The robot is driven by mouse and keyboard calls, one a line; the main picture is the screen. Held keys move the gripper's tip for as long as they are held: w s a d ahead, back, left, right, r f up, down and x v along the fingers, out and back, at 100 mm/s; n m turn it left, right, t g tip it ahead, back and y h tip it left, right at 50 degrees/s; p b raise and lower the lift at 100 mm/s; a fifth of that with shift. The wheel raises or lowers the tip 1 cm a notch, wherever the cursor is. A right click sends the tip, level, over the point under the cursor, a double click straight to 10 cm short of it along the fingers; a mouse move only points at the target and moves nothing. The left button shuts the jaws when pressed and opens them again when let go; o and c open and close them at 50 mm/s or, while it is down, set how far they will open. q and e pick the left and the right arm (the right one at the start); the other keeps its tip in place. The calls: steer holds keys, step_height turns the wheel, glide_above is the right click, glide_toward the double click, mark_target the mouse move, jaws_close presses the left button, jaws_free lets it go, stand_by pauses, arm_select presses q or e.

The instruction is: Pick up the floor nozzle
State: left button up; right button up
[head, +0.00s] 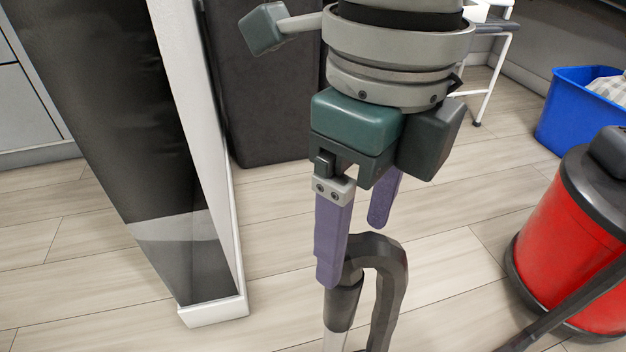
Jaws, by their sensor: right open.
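A dark curved tube piece (392,275) with a collar on a pale metal pipe (336,341) stands upright at the bottom centre of the head view. It looks like the upper end of the floor nozzle; its lower part is cut off by the picture edge. My right gripper (355,252) points down just above it, its two purple fingers apart. The left-hand finger overlaps the collar in the picture; I cannot tell whether it touches. Nothing is seen held between the fingers. My left gripper is not in view.
A red vacuum drum (572,235) with a dark top and tube stands at right. A blue bin (571,125) holding cloth is behind it. A tall dark panel with a white frame (215,310) stands at left, close to the gripper. A dark bin (265,90) is behind. Wood floor lies between.

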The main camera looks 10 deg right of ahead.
mark_target(345, 269)
steer(key=shift+w+d+f, duration=0.2)
steer(key=shift+d+f, duration=0.15)
steer(key=shift+f, duration=0.15)
steer(key=f+b, duration=0.1)
steer(key=f, duration=0.1)
steer(key=a+f+b, duration=0.1)
steer(key=f+b, duration=0.1)
steer(key=shift+a+f, duration=0.1)
steer(key=shift+f, duration=0.1)
steer(key=f+b, duration=0.4)
steer(key=f, duration=0.1)
steer(key=shift+s+a+b, duration=0.1)
steer(key=shift+s+b, duration=0.25)
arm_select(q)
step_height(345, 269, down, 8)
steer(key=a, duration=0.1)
arm_select(e)
steer(key=shift+c, duration=0.6)
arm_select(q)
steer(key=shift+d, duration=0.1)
arm_select(e)
jaws_close()
steer(key=shift+w+r, duration=0.1)
